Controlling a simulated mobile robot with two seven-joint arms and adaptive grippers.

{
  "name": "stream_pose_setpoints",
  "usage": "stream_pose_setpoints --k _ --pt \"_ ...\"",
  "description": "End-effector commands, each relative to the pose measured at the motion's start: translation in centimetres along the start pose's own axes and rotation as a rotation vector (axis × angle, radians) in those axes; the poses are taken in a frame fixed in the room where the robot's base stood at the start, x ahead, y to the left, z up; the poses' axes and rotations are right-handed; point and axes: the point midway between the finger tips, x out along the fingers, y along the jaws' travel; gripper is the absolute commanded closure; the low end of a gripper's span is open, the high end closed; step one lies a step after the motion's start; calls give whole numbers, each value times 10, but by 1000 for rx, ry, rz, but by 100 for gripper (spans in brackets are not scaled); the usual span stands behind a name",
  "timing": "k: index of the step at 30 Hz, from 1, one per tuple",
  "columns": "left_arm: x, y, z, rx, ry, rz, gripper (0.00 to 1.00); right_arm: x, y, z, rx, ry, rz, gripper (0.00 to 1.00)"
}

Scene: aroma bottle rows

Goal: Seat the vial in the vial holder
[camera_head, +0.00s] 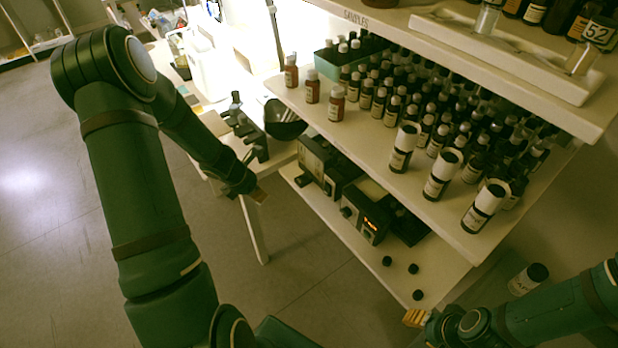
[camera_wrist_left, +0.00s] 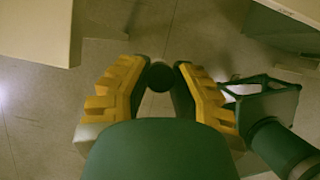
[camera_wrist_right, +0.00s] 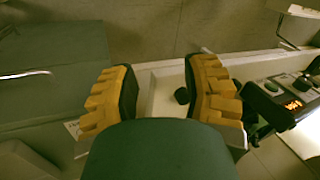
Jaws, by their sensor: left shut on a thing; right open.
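My left gripper (camera_head: 257,195) hangs above the floor beside the white table at the left. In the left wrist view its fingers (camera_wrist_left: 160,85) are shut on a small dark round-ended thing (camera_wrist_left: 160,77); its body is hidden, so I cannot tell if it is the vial. My right gripper (camera_head: 416,318) is at the bottom right, open in the right wrist view (camera_wrist_right: 163,95); a black cap (camera_wrist_right: 182,96) shows between its fingers on the shelf below. A long white rack (camera_head: 500,60) on the top shelf may be the vial holder.
The middle shelf (camera_head: 290,93) carries many dark bottles, with three larger white-labelled ones (camera_head: 437,176) along its front. The lower shelf (camera_head: 345,235) holds a device with a lit display (camera_head: 370,224) and loose black caps (camera_head: 413,268). A dark bowl (camera_head: 284,120) stands on the left table.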

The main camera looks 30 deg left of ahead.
Motion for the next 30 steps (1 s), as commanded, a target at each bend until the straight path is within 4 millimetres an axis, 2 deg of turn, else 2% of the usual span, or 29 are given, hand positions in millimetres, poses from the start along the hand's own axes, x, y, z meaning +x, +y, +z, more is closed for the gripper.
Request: stream_pose_setpoints --k 1,6,14,17,30 --pt "-4 2 2 7 1 -5 100 -11 -4 -3 1 4 0 53" --pt "-6 10 5 65 -1 -26 100 -34 -13 -10 7 20 2 53" --pt "1 16 10 119 -6 -41 100 -49 -18 -17 12 34 4 53" --pt "8 14 25 127 -7 -44 100 -52 -19 -18 13 38 4 53" --pt "51 3 122 129 -5 -42 100 -70 -26 -27 18 56 6 53"
